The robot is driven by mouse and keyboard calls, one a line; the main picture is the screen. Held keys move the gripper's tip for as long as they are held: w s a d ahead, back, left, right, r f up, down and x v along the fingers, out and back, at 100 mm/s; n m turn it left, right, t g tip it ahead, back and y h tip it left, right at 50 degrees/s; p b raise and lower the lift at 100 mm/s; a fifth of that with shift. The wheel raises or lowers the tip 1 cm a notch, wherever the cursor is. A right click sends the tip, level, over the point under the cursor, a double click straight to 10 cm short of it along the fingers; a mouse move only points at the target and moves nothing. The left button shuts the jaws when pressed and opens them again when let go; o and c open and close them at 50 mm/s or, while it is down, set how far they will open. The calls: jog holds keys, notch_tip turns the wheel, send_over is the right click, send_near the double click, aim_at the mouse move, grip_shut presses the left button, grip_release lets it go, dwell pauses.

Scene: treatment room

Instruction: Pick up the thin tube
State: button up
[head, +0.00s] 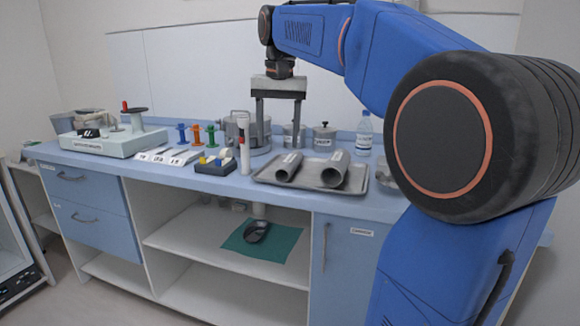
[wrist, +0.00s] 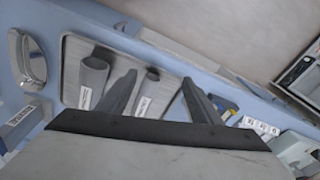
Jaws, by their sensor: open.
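Two grey tubes lie side by side on a metal tray (head: 262,176). The left one in the head view looks thinner; this thin tube (head: 288,166) has a white label on its side. The thicker tube (head: 335,169) lies to its right, also labelled. In the wrist view the thin tube (wrist: 148,90) shows between my fingers, and the thicker tube (wrist: 93,76) is to the left. My gripper (head: 278,146) is open and empty, pointing down over the thin tube, seemingly above it. I cannot tell the exact height gap.
A dark block with coloured pieces (head: 215,164) and a white-and-red upright item (head: 244,152) stand just left of the tray. Metal pots (head: 324,138) and a water bottle (head: 364,132) stand behind it. A metal dish (wrist: 29,60) is beside the tray. The counter's front edge is close.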

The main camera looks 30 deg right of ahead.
jog(key=w+d+r+m+g, duration=0.1)
jog(key=w+d+r+m, duration=0.2)
jog(key=w+d+r, duration=0.3)
send_over(285, 165)
jog(key=f, duration=1.2)
jog(key=shift+w+f, duration=0.2)
jog(key=shift+w, duration=0.15)
jog(key=shift+s+f, duration=0.15)
jog(key=shift+f, duration=1.3)
jog(key=shift+s+f, duration=0.1)
jog(key=shift+f, duration=1.3)
jog(key=c, duration=1.3)
